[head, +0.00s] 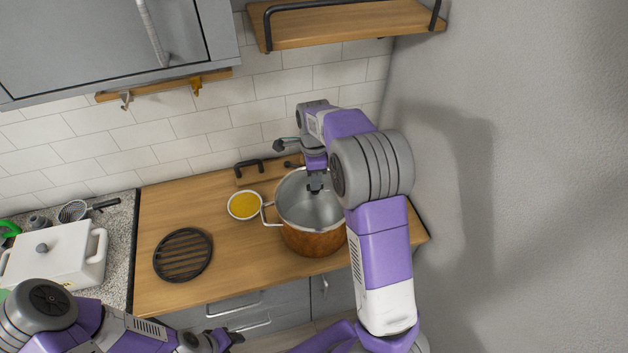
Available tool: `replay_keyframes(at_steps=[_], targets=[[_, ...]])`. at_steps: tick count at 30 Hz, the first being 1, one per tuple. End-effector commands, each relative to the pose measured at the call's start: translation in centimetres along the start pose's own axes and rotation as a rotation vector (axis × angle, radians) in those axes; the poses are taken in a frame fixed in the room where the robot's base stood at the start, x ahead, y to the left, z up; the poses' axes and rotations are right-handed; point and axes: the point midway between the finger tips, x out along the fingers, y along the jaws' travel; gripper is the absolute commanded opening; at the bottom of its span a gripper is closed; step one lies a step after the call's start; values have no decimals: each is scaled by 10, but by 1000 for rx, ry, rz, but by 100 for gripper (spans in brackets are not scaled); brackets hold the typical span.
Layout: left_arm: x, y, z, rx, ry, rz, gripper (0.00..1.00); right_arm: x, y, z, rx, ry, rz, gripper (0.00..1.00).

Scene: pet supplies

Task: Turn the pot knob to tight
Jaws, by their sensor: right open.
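An open steel pot with a copper-brown lower outside (308,242) stands on the wooden counter, and a loop handle shows on its left side. I see no lid on it and no knob on its visible side; my right arm hides its right part. My right gripper (315,187) is open and points down over the pot's mouth, with nothing seen between its fingers. Whether it touches the pot cannot be told.
A bowl of yellow contents (244,205) sits close to the pot's left. A black round trivet (183,255) lies on the wooden counter (160,210). A strainer (74,211) lies at left. A shelf (340,27) hangs above; a grey wall (520,180) bounds the right.

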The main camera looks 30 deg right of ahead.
Motion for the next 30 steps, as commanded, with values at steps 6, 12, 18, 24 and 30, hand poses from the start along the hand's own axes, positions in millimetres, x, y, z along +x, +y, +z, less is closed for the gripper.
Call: replay_keyframes(at_steps=[6, 12, 18, 24, 30], targets=[[1, 0, 0, 0, 0, 0, 49, -36, -1, 0, 0, -1, -3, 42], [1, 0, 0, 0, 0, 0, 49, -48, 0, 0, 1, 0, 0, 42], [1, 0, 0, 0, 0, 0, 49, -48, 0, 0, 1, 1, 0, 42], [1, 0, 0, 0, 0, 0, 49, -48, 0, 0, 0, 1, 0, 42], [1, 0, 0, 0, 0, 0, 49, -48, 0, 0, 0, 0, 0, 42]])
